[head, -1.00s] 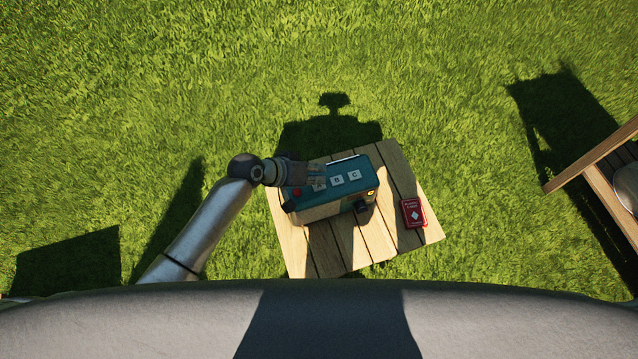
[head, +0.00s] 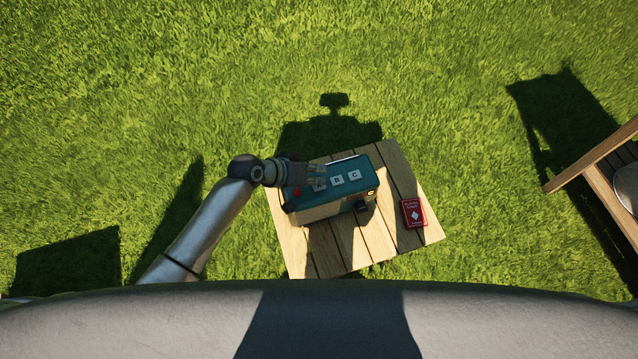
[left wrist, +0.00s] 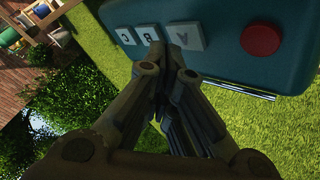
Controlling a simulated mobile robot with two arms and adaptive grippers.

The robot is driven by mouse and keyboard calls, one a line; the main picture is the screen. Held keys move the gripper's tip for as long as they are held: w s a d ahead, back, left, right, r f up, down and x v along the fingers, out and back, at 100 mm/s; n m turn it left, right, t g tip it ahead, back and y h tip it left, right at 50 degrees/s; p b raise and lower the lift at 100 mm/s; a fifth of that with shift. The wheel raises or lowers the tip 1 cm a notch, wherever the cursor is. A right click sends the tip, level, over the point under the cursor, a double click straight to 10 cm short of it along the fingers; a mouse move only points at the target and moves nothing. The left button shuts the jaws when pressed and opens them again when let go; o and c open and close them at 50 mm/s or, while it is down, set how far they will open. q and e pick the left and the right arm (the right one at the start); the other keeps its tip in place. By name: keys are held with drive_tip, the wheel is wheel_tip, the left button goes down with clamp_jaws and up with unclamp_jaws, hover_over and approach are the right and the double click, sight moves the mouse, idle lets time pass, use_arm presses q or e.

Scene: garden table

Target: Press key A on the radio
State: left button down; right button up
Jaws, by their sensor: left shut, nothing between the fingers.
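The teal radio (head: 366,186) stands on a small slatted table. Its white keys A (head: 319,185), B (head: 337,181) and C (head: 354,175) are in a row on top. My left gripper (head: 322,176) is over the left part of the radio and partly covers key A. In the left wrist view the shut, empty fingertips (left wrist: 170,55) are by key A (left wrist: 186,36), on its side towards key B (left wrist: 147,35). I cannot tell whether they touch the radio. Key C (left wrist: 125,36) is also clear there. My right gripper is not in view.
A red button (left wrist: 261,39) is beside key A on the radio. A red card box (head: 413,213) lies on the wooden table (head: 398,165), right of the radio. Wooden furniture (head: 590,165) stands at the far right. Grass surrounds the table.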

use_arm(q)
drive_tip(key=shift+f, duration=0.3)
drive_tip(key=shift+f+b, duration=0.35)
drive_tip(key=shift+f, duration=0.05)
idle(0.5)
drive_tip(key=shift+r, duration=0.1)
drive_tip(key=shift+r+p, duration=0.75)
drive_tip(key=shift+p, duration=0.15)
wheel_tip(320, 180, up, 5)
drive_tip(key=p, duration=0.5)
idle(0.6)
